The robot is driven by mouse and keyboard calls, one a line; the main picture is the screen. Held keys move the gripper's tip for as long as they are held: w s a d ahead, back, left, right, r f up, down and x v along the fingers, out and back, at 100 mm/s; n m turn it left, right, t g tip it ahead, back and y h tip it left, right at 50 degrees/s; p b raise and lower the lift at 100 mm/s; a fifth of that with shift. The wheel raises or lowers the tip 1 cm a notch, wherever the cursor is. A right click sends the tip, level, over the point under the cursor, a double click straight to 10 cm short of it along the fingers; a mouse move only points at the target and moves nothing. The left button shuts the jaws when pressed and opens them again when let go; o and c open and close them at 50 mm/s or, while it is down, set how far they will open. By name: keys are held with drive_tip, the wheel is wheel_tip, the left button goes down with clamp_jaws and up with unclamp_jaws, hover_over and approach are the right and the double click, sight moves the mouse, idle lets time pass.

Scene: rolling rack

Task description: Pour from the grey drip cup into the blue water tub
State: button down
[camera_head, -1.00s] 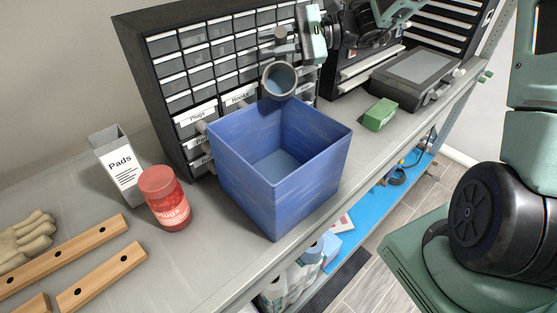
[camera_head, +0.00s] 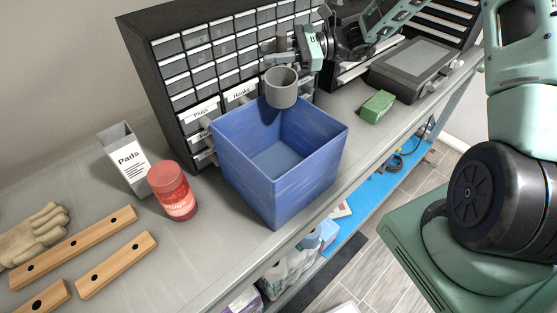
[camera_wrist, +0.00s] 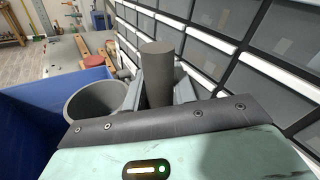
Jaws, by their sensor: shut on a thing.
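The grey drip cup (camera_head: 281,92) hangs above the back edge of the blue water tub (camera_head: 250,172), close to upright. Its mouth faces up and its contents are hard to make out. My gripper (camera_head: 272,50) is shut on the cup's grey post-like handle, behind the cup. In the wrist view the handle (camera_wrist: 158,75) stands between the fingers (camera_wrist: 158,92), and the cup (camera_wrist: 95,103) is at left with its round rim visible. The open square tub stands on the bench; its wall shows at left in the wrist view (camera_wrist: 30,115).
A dark drawer cabinet (camera_head: 185,60) stands close behind the tub. A red jar (camera_head: 172,190) and a Pads box (camera_head: 124,160) stand left of it. A green block (camera_head: 377,107) and a grey screen device (camera_head: 410,70) are at right. Wooden bars (camera_head: 75,245) and gloves (camera_head: 35,235) lie front left.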

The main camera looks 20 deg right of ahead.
wheel_tip(320, 180, up, 7)
drive_tip(key=p, duration=0.5)
drive_tip(key=shift+r, duration=0.1)
idle(0.4)
drive_tip(key=m+p, duration=0.2)
drive_tip(key=m, duration=0.1)
drive_tip(key=shift+w+m+y, duration=0.1)
drive_tip(key=shift+m+y, duration=0.2)
idle(0.6)
drive_tip(key=s+r, duration=0.3)
drive_tip(key=s, duration=0.7)
drive_tip(key=shift+a, duration=0.4)
